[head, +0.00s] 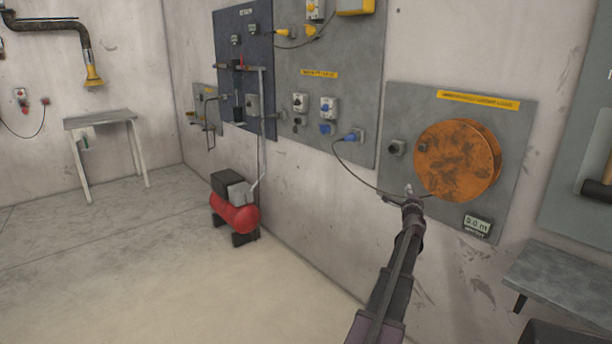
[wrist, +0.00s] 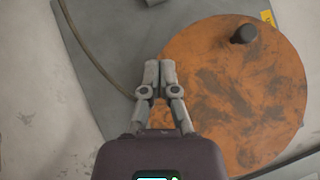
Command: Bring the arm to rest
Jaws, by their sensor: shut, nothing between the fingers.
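My gripper (head: 409,190) is at the end of my arm, which reaches up from the bottom of the head view toward the wall panel (head: 400,95). In the wrist view my gripper (wrist: 160,65) has its fingertips together with nothing between them. It is in front of the left edge of a round orange disc (wrist: 240,90) with dark stains and a dark knob (wrist: 244,33). The disc (head: 458,160) also shows in the head view, just right of my gripper. I cannot tell whether the fingers touch it.
A cable runs from a blue plug (head: 352,136) to near my gripper. A display (head: 477,225) is below the disc. A grey bench (head: 560,275) stands at right. A red compressor (head: 236,215) and a small table (head: 100,118) stand at left. The floor between is clear.

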